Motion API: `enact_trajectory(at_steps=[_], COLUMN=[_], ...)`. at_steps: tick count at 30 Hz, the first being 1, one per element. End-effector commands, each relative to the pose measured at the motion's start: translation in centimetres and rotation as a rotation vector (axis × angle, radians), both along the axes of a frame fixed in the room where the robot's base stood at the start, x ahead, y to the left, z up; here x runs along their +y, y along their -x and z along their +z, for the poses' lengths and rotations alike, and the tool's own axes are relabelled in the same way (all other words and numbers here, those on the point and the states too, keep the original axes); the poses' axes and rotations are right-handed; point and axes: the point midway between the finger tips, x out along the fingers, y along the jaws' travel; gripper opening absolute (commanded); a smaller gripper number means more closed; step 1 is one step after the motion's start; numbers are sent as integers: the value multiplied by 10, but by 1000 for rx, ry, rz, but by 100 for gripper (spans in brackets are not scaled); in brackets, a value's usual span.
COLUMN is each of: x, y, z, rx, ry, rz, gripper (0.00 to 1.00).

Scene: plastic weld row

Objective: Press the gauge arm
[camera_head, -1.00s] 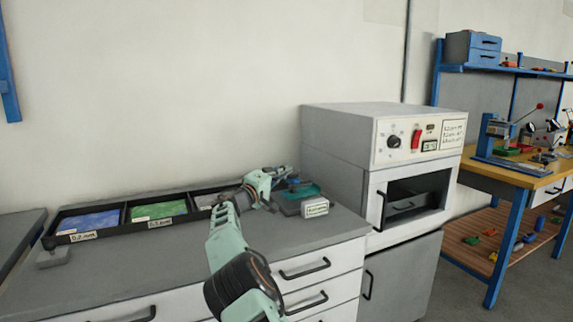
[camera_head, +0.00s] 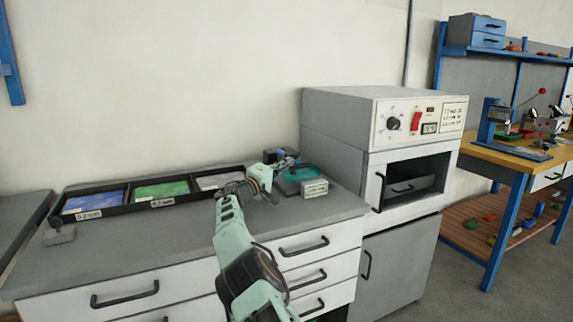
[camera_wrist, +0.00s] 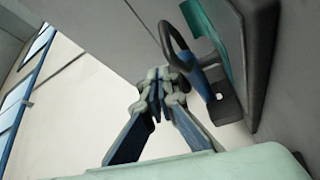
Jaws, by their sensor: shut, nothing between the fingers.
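The gauge (camera_head: 303,174) sits at the right end of the grey counter, with a teal plate on a dark base and a white label in front. In the wrist view the dark base (camera_wrist: 262,60) fills the right side. The gauge arm (camera_wrist: 207,75) is dark blue with a ring-shaped end. My gripper (camera_wrist: 161,82) is shut and empty, its fingertips just left of the arm; I cannot tell whether they touch it. In the head view my gripper (camera_head: 287,162) is at the gauge's upper left and partly hides it.
A black tray (camera_head: 127,207) with blue, green and pale sheets lies left of the gauge. A grey oven-like machine (camera_head: 340,125) stands close on the right. The wall is behind. The front of the counter (camera_head: 180,242) is clear.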

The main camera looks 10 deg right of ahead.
Motion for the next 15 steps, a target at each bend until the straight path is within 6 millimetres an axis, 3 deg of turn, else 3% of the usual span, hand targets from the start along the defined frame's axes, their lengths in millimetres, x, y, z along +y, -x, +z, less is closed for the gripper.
enact_trajectory(at_steps=[5,9,10,15], x=[0,-3,8,43], y=[2,7,7,15], z=[18,47,35,15], rx=[-4,-4,4,4], ry=[0,1,1,2], rz=[0,-5,-1,0], gripper=[0,0,0,0])
